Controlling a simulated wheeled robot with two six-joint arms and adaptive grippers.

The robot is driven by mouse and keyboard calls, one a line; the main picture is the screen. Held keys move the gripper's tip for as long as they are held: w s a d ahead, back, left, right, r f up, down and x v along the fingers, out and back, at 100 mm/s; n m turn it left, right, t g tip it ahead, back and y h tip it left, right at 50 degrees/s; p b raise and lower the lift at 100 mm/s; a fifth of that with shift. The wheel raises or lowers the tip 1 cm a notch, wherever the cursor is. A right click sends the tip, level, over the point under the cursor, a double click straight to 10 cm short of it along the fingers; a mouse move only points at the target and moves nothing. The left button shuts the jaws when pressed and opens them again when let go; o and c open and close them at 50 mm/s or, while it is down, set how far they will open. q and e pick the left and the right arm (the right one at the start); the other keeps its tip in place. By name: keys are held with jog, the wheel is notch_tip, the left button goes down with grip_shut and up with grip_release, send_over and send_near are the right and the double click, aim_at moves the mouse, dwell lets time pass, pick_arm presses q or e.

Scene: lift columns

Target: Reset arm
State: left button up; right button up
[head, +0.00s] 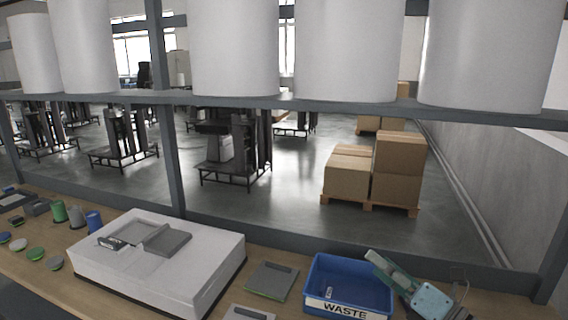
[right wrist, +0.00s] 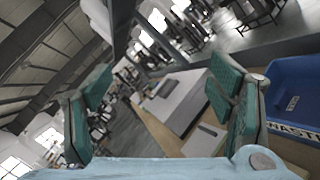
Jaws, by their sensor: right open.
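My right gripper (head: 405,285) is at the lower right of the head view, over the right side of the blue waste bin (head: 319,303). In the right wrist view, the teal fingers of my right gripper (right wrist: 160,88) stand wide apart with nothing between them. The bin (right wrist: 291,90) also shows at the right edge of that view, beyond the right finger. My left gripper is in neither view.
A wooden bench (head: 30,262) runs along the bottom. A white box (head: 205,262) carries grey devices. A grey-green device (head: 272,280) lies between box and bin. Several coloured pieces sit at left. A shelf rail (head: 300,103) with white cylinders crosses above.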

jog(key=s+d+f+m+t+h, duration=0.1)
jog(key=s+d+m+t+h, duration=0.15)
jog(key=d+m+h, duration=0.6)
jog(key=s+d+f+m+t+h, duration=0.1)
jog(key=s+m+t+h, duration=0.15)
jog(key=m+h, duration=0.7)
jog(key=s+d+f+m+g, duration=0.4)
jog(key=f+m, duration=0.4)
jog(key=m, duration=0.2)
jog(key=s+a+f+m+g+y, duration=0.2)
jog(key=s+a+f+m+g, duration=0.15)
jog(key=s+f+g, duration=0.75)
jog(key=s+a+f+m+g+y, duration=0.25)
jog(key=s+a+f, duration=0.35)
jog(key=s+f, duration=0.45)
jog(key=s+d+f+b, duration=0.1)
jog(key=f+b, duration=0.1)
jog(key=f, duration=0.7)
jog(key=s+d+f+g+b, duration=0.1)
jog(key=s+f+b, duration=0.1)
jog(key=f, duration=0.7)
jog(key=s+d+f+b, duration=0.1)
jog(key=f+b, duration=0.1)
jog(key=f, duration=0.7)
jog(key=s+f+g+b, duration=0.1)
jog(key=s+f+b, duration=0.3)
jog(key=s+f, duration=0.9)
jog(key=shift+f+y, duration=0.35)
